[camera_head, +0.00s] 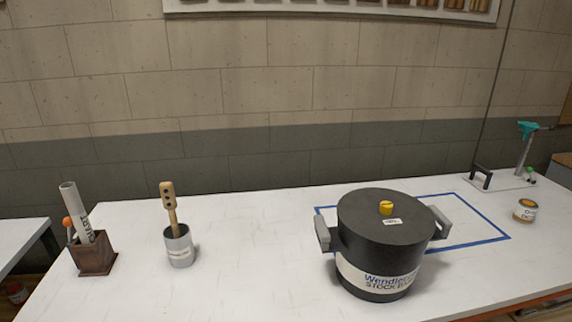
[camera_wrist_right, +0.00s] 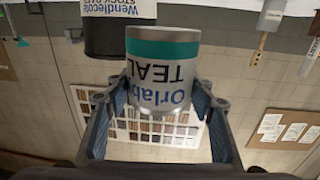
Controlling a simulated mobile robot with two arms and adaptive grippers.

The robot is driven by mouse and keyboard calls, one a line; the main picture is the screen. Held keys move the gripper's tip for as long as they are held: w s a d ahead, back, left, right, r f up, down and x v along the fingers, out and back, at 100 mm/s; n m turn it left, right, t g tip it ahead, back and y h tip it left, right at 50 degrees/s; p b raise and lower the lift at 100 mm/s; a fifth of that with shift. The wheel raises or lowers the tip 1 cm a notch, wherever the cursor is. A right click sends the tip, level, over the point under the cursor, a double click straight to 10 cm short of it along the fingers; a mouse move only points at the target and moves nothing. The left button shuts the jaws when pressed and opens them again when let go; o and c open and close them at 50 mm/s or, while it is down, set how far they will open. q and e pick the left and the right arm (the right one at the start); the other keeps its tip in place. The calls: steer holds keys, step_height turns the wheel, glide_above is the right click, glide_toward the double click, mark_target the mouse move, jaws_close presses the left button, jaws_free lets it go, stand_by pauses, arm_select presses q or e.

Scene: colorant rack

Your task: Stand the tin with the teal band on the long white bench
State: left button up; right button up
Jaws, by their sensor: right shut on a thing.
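The tin with the teal band (camera_wrist_right: 163,50) is pale grey with blue and dark lettering that reads upside down in the right wrist view. My right gripper (camera_wrist_right: 160,100) is shut on it, one finger on each side. The long white bench (camera_head: 250,210) runs across the head view. Neither gripper nor the teal-band tin shows in the head view. My left gripper is in neither view.
A large black stock pot (camera_head: 380,240) stands by a blue taped outline (camera_head: 492,227) on the bench. A grey cup (camera_head: 179,247) and brown holder (camera_head: 94,257) are left. Bench between cup and pot is clear.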

steer(key=w+a+r+n+g+y, duration=0.2)
steer(key=w+a+n+g+y, duration=0.2)
steer(key=a+y, duration=0.4)
steer(key=w+a+r+n+g+y, duration=0.3)
steer(key=w+a+n+g+y, duration=0.1)
steer(key=a+n+y, duration=0.4)
steer(key=shift+a+n+g, duration=0.3)
steer(key=shift+a+g, duration=0.2)
steer(key=shift+g, duration=0.4)
stand_by(0.4)
